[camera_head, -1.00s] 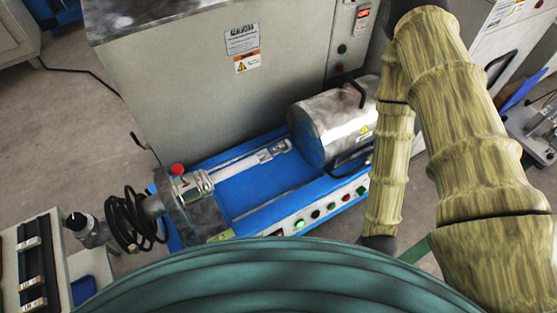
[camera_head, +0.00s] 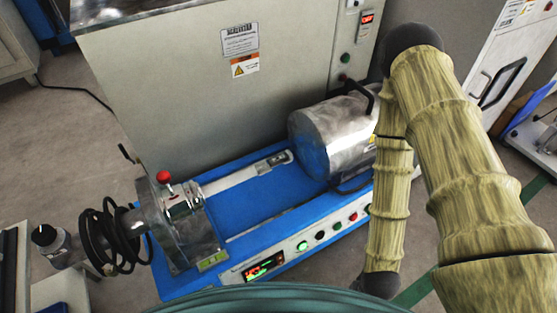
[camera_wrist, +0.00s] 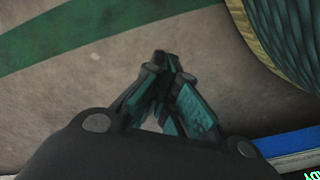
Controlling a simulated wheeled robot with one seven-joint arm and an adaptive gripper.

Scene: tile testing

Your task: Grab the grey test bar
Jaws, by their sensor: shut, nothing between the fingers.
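A light grey bar (camera_head: 238,178) lies along the blue bed of the test machine (camera_head: 250,203), running from the clamp at left toward the metal drum. I cannot tell whether it is the test bar. A bench with a dark tray (camera_head: 9,268) is cut off at the left edge, and its contents do not show clearly. My gripper (camera_wrist: 162,60) is shut and empty in the wrist view, with its fingertips together over bare floor. The machine's blue edge (camera_wrist: 295,142) shows at lower right there. In the head view my arm hangs right of the machine and the gripper is not visible.
A large grey cabinet (camera_head: 200,75) stands behind the machine. A metal clamp with a red knob (camera_head: 163,177) and a black coiled cable (camera_head: 105,235) are at its left end, a metal drum (camera_head: 325,140) at its right. Open floor (camera_head: 60,150) lies left.

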